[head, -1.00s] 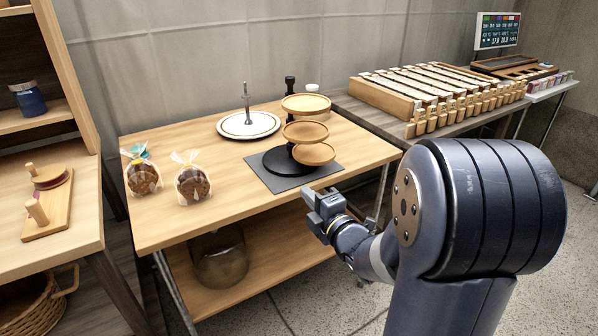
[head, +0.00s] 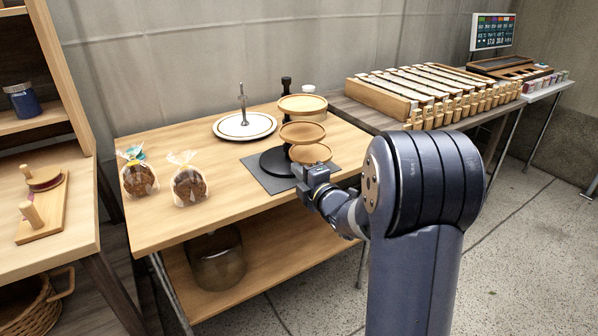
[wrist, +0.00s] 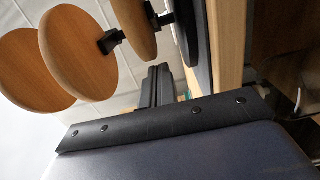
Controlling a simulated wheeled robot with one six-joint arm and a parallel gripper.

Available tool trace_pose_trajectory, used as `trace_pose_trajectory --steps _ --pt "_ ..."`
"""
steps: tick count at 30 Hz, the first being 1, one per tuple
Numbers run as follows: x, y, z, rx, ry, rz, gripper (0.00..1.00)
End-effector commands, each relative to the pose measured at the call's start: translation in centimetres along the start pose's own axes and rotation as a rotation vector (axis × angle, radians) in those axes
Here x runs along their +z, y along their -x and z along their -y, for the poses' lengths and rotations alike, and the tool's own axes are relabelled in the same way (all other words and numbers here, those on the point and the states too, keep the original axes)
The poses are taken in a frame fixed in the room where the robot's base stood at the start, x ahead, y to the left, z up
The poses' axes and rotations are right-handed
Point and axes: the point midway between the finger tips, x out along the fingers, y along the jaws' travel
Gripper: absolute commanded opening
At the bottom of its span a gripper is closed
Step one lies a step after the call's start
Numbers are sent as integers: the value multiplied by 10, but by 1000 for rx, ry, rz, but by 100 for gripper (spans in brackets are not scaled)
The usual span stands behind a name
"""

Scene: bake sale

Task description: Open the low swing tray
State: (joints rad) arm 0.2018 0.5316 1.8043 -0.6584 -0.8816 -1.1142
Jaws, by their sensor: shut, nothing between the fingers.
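A stand with three round wooden swing trays on a black post is on the table. The low swing tray (head: 312,153) is the lowest disc, above the black round base (head: 274,163). In the wrist view the low tray (wrist: 134,24) is seen edge-on, nearest the base. The middle tray (head: 302,131) and top tray (head: 303,103) are above it. My gripper (head: 299,170) is shut and empty, in front of and just below the low tray in the head view. I cannot tell whether it touches the tray. Its shut fingers (wrist: 155,84) also show in the wrist view.
The stand is on a dark mat (head: 258,174) near the table's right side. Two bagged baked goods (head: 188,186) are on the left, with a white plate (head: 230,126) behind. A slatted wooden rack (head: 430,92) stands at the right. The table's front middle is clear.

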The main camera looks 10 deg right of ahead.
Motion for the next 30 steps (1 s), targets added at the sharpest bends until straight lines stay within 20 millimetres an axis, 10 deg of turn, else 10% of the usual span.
trace_pose_trajectory --steps 30 --pt "17 4 -1 0 -1 -121 0"
